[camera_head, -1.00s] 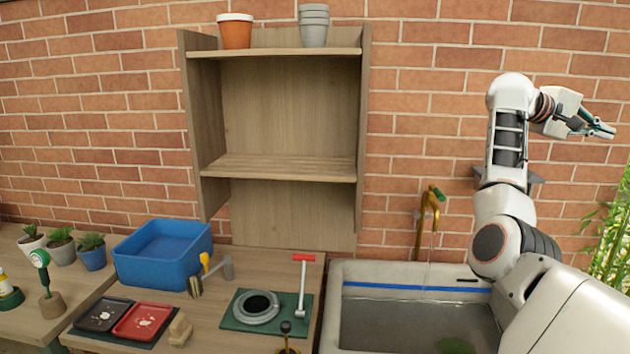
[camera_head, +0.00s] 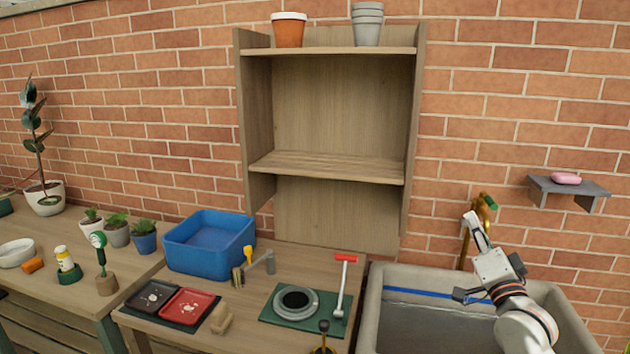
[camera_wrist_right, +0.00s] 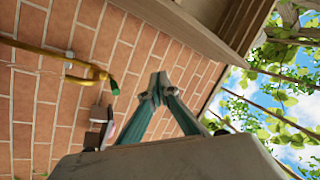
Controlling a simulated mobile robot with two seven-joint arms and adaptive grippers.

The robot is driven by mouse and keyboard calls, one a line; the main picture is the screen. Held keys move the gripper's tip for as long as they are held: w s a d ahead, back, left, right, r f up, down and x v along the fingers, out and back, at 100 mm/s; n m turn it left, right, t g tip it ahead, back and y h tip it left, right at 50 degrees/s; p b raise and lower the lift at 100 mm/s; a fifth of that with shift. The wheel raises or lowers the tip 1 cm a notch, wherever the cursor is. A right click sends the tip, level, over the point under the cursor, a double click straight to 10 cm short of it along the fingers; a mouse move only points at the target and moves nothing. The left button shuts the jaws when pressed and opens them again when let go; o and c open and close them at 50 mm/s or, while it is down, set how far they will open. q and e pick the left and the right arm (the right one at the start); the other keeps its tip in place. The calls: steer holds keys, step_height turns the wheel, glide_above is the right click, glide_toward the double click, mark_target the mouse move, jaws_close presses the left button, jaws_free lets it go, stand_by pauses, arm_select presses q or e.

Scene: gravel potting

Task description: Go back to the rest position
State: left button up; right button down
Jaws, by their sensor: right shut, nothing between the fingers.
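My right gripper (camera_head: 473,222) is raised above the sink at the right in the head view, its fingers pointing up in front of the brass tap (camera_head: 463,246). It is empty. In the right wrist view its two green fingers (camera_wrist_right: 158,88) meet at their tips with nothing between them. The brick wall lies beyond them. My left gripper is not in view.
A small wall shelf (camera_head: 592,188) with pink soap (camera_head: 566,178) is to the right. The wooden shelf unit (camera_head: 412,140) stands left of the arm. A blue bin (camera_head: 205,262) sits on the table.

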steer(key=s+a+f+n+g, duration=0.35)
steer(key=s+f+n, duration=0.35)
steer(key=f, duration=0.5)
steer(key=s+a+f+n+g, duration=0.2)
steer(key=s+f+n+g, duration=0.25)
steer(key=s+f, duration=0.6)
steer(key=s+d+f+n+g+h, duration=0.2)
steer(key=s+f+n+g, duration=0.15)
steer(key=s, duration=0.55)
steer(key=s+d+f+n+g+h, duration=0.1)
steer(key=s+f+n+g, duration=0.3)
steer(key=s, duration=0.5)
steer(key=a+f+m+t+y+b, duration=0.2)
steer(key=a+f, duration=0.6)
steer(key=f, duration=0.4)
steer(key=a+f+m+t+y+b, duration=0.2)
steer(key=a+f+y+b, duration=0.2)
steer(key=a+f, duration=0.4)
step_height(320, 180, down, 4)
steer(key=shift+w+r+y+b, duration=0.15)
steer(key=shift+y+b, duration=0.25)
steer(key=shift+b, duration=0.4)
steer(key=shift+a, duration=0.1)
